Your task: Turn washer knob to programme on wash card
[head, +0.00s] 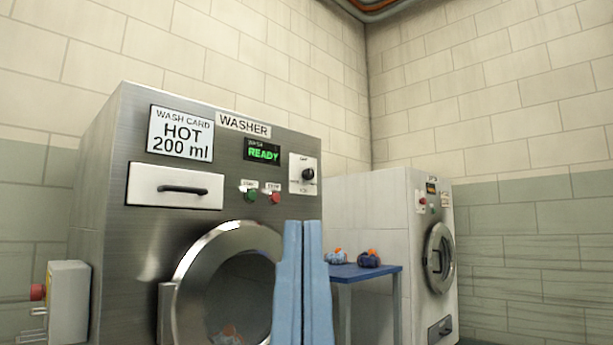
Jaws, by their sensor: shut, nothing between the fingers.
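The grey metal washer (245,205) stands left of centre. Its wash card (181,134) reads HOT 200 ml. The black washer knob (308,174) sits on a white plate at the upper right of the front panel. The small marks on the plate and the knob's pointing direction are too small to read. The display (263,152) reads READY in green. My gripper (302,224), with two long light blue fingers pointing up, is at the lower middle. The fingers are shut, empty, and appear below the knob in the picture, apart from it.
A white drawer (175,188), a green button (251,195) and a red button (275,197) are on the washer. Its round door (232,232) is below.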

